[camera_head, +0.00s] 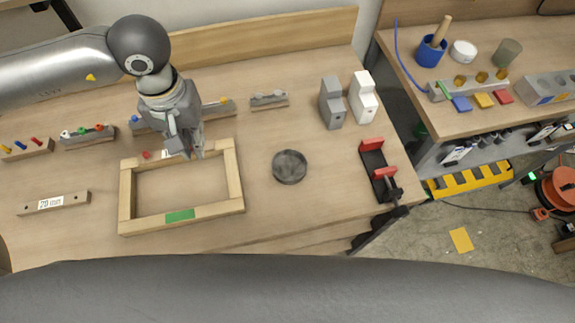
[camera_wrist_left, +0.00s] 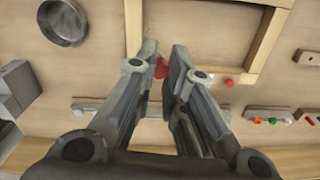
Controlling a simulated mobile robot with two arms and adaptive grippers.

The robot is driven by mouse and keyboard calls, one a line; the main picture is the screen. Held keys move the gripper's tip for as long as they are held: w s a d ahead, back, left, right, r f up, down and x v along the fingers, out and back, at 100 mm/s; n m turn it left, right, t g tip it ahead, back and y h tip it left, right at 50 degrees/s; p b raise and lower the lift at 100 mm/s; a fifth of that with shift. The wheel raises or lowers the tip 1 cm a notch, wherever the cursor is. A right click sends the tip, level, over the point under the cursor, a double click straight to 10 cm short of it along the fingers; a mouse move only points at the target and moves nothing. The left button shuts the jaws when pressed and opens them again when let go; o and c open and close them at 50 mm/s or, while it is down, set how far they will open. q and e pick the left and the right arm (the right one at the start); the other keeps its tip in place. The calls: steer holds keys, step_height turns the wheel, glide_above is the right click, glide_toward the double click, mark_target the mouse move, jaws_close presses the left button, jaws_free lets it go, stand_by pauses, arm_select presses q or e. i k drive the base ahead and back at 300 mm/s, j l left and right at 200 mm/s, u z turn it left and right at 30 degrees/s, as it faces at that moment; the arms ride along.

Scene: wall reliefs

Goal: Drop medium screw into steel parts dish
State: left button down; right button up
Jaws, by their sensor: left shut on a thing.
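The steel parts dish (camera_head: 290,167) is a round, dark grey, empty dish on the bench, right of the wooden frame. It also shows at the upper left of the left wrist view (camera_wrist_left: 62,22). My left gripper (camera_head: 197,153) is over the back right part of the wooden frame, left of the dish and apart from it. In the left wrist view its fingers (camera_wrist_left: 165,50) close on a small red piece (camera_wrist_left: 160,69), which looks like the medium screw; its shank is hidden. My right gripper is out of view.
The wooden frame (camera_head: 181,213) lies on the bench. A small red piece (camera_head: 147,155) is at its back edge. Racks with coloured pieces (camera_head: 88,137) stand behind and left. Grey and white blocks (camera_head: 332,103) and a red-black clamp (camera_head: 377,170) are right of the dish.

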mark_target(282, 169)
steer(key=k+z, duration=0.1)
steer(key=z, duration=0.95)
steer(key=k+l+z, duration=0.1)
steer(key=k, duration=0.45)
steer(key=l, duration=0.1)
